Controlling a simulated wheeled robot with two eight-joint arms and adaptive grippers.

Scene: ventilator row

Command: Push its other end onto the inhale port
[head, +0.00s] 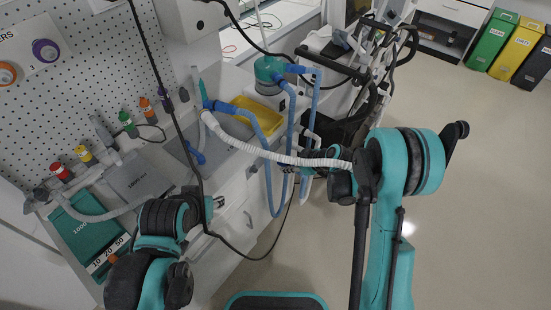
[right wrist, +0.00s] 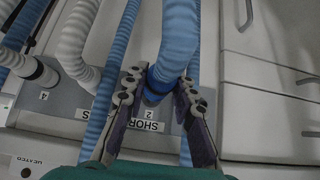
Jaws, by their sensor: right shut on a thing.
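My right gripper (right wrist: 158,82) is shut on a blue cuff (right wrist: 158,84) at the end of a blue corrugated hose (right wrist: 178,40). The cuff sits over a panel beside an upside-down label reading SHORT 2 (right wrist: 150,120); whether it is seated there I cannot tell. In the head view my right gripper (head: 308,152) is partly hidden by a white hose. Blue hoses (head: 268,180) hang in loops near the teal-topped unit (head: 268,68). I cannot single out the inhale port. My left gripper (head: 205,206) is at the counter front; its fingers are unclear.
A white corrugated hose (head: 255,150) crosses in front of the counter. A yellow tray (head: 257,115) sits on the counter. White drawers (right wrist: 270,125) lie at the right of the wrist view. Open floor (head: 470,190) lies at right.

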